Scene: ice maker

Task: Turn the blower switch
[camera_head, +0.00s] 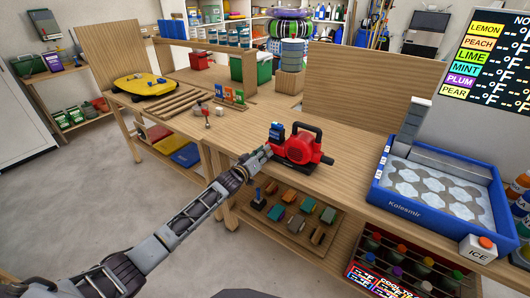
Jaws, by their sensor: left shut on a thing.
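The blower (300,146) is red with a black handle and stands on the wooden workbench. A small blue block (276,131) sits at its left end. My left gripper (262,155) reaches the blower's lower left side and is shut on a part of it. The gripped part is small and mostly hidden by the fingers, so I cannot tell whether it is the switch or which way it is turned. My right gripper is not in view.
A blue Kolesmir ice tray machine (378,200) stands at the bench's right, with a white ICE box (478,248) near its front corner. Wooden dowels and small colored packets (229,92) lie farther left. The bench between blower and tray is clear.

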